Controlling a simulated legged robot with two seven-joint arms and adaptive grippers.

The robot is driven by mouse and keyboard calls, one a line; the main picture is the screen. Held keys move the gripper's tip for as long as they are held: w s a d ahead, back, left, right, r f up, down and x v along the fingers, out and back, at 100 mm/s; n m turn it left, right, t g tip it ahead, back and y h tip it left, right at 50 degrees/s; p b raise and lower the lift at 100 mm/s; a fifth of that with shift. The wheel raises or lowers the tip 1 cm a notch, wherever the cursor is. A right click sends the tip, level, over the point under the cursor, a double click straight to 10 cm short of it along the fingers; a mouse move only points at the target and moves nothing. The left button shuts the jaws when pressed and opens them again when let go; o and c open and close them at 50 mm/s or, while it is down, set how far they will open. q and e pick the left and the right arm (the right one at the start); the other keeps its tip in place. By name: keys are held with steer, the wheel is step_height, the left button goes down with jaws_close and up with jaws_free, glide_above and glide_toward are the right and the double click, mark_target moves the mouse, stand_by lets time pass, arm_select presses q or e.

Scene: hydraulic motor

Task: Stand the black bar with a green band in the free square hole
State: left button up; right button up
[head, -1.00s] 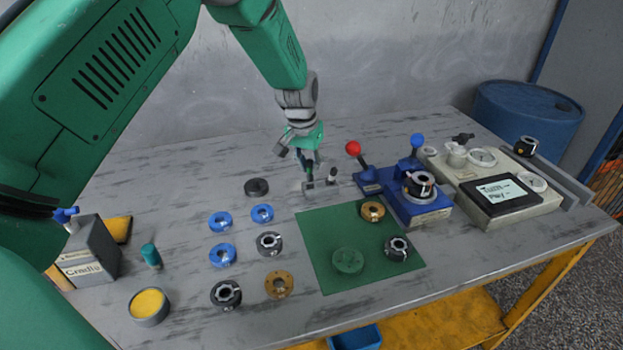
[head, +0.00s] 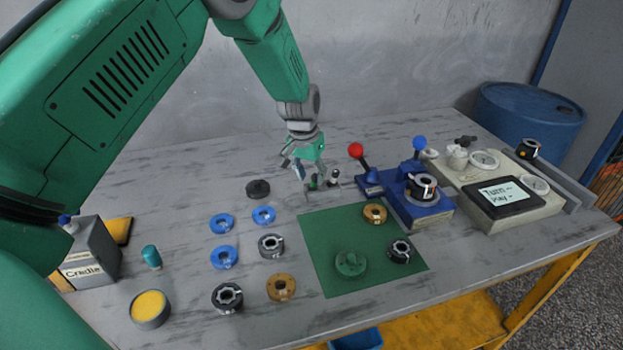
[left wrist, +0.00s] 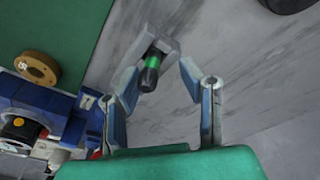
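The black bar with a green band (left wrist: 151,70) shows in the left wrist view between the fingers of my left gripper (left wrist: 158,72). It seems to stand in a small grey block (left wrist: 164,47), whose hole is hidden. Bare table shows between the bar and the right-hand finger, so the gripper looks open around it. In the head view my left gripper (head: 305,172) is just above the table behind the green mat, with the green band (head: 313,184) small below it. A dark-topped post (head: 335,174) stands just right. My right gripper is not seen.
The blue fixture (head: 415,205) with red and blue knobbed levers stands close on the right. The green mat (head: 330,225) with several rings lies in front. A black disc (head: 258,188) and blue rings lie to the left. The back table strip is clear.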

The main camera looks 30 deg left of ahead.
arm_select(q)
step_height(320, 180, up, 11)
steer(key=s, duration=0.1)
steer(key=shift+s+f+p, duration=0.15)
steer(key=shift+s+p, duration=0.2)
steer(key=shift+s, duration=0.05)
steer(key=shift+d, duration=0.2)
